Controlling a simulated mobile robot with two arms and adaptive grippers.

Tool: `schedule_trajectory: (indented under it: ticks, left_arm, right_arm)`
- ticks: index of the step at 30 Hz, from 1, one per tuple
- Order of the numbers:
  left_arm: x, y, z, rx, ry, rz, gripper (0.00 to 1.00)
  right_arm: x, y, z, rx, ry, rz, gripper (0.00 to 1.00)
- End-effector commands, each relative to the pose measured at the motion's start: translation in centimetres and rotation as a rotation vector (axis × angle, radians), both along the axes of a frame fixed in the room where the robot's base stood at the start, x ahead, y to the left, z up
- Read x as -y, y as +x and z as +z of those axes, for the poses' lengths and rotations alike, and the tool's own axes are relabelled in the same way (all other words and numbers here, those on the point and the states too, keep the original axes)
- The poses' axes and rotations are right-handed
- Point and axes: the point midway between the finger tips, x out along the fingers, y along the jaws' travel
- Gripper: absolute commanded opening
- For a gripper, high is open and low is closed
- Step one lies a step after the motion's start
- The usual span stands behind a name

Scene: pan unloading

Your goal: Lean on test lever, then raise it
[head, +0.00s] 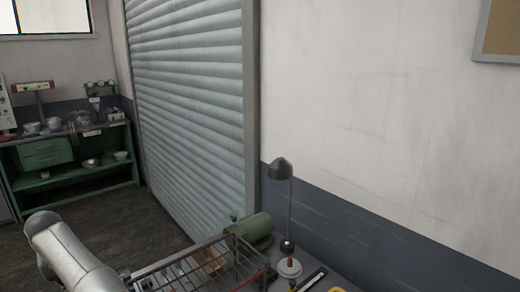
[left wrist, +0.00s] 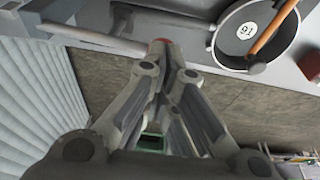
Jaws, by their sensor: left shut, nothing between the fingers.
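In the left wrist view a pale grey bar (left wrist: 95,40), which looks like the test lever, runs from the upper left towards my fingertips. A small red piece (left wrist: 162,41) shows at the fingertips, partly hidden behind them. My left gripper (left wrist: 163,58) is shut and empty, its tips close to the end of the bar. I cannot tell whether they touch it. In the head view only my left arm shows, at the lower left, and the lever cannot be made out. My right gripper is in neither view.
A round grey pan (left wrist: 232,48) with a tag and a wooden-handled tool lies right of the fingertips. In the head view a wire basket (head: 240,268), a green cylinder (head: 251,229) and a desk lamp (head: 281,169) crowd the bench. A green shelf (head: 75,176) stands far left.

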Motion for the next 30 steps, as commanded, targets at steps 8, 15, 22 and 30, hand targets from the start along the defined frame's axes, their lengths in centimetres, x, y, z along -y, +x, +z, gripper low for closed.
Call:
schedule_trajectory:
  ticks: [8, 15, 22, 30]
  left_arm:
    - [0.0, 0.0, -0.8, -0.001, 0.0, 0.0, 0.0]
    - [0.0, 0.0, -1.3, -0.001, 0.0, 0.0, 0.0]
    - [0.0, 0.0, -1.9, -0.001, -0.001, 0.0, 0.0]
    - [0.0, 0.0, -2.4, -0.002, -0.001, -0.001, 0.0]
  right_arm:
    - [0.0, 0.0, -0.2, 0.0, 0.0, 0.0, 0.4]
    - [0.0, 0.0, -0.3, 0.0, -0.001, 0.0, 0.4]
    - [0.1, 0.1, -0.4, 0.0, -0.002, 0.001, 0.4]
    - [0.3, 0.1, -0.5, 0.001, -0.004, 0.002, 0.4]
